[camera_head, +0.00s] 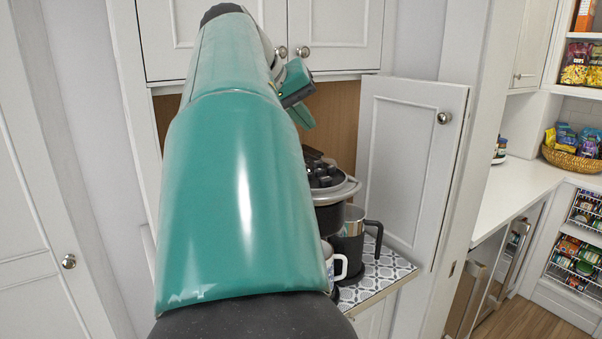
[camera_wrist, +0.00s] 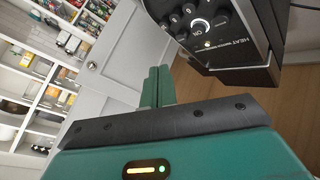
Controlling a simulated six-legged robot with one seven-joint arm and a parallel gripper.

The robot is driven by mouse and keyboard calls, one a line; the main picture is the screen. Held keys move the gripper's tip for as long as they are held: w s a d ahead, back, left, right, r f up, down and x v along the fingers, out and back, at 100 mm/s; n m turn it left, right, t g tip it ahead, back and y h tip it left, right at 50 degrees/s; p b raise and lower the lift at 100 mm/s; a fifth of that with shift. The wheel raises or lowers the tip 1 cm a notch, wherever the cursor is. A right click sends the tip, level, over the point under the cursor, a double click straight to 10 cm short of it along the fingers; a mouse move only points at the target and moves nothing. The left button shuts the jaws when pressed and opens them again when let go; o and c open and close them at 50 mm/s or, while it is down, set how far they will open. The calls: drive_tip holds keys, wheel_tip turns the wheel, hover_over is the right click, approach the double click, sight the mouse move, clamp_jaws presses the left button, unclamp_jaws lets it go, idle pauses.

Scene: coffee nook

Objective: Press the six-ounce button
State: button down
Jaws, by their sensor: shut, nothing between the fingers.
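The coffee machine (camera_wrist: 225,35) is dark, with a panel of several round black buttons (camera_wrist: 180,18) and a lit ring around the ON button (camera_wrist: 201,26). Its lettering reads HEAT, but I cannot tell which button is the six-ounce one. My gripper (camera_wrist: 157,72) has its green fingers together and empty, apart from the machine and to the left of its panel in the wrist view. In the head view the machine (camera_head: 332,193) is partly hidden behind my arm, and my gripper (camera_head: 304,118) shows above it.
An open cabinet door (camera_head: 410,160) stands to the right. Upper cabinets (camera_head: 335,35) hang above. A pantry counter (camera_head: 515,190) lies farther right.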

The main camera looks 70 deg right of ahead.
drive_tip(key=shift+f, duration=3.55)
drive_tip(key=shift+f, duration=0.45)
drive_tip(key=shift+f, duration=0.8)
drive_tip(key=shift+r, duration=1.25)
drive_tip(key=shift+r, duration=2.5)
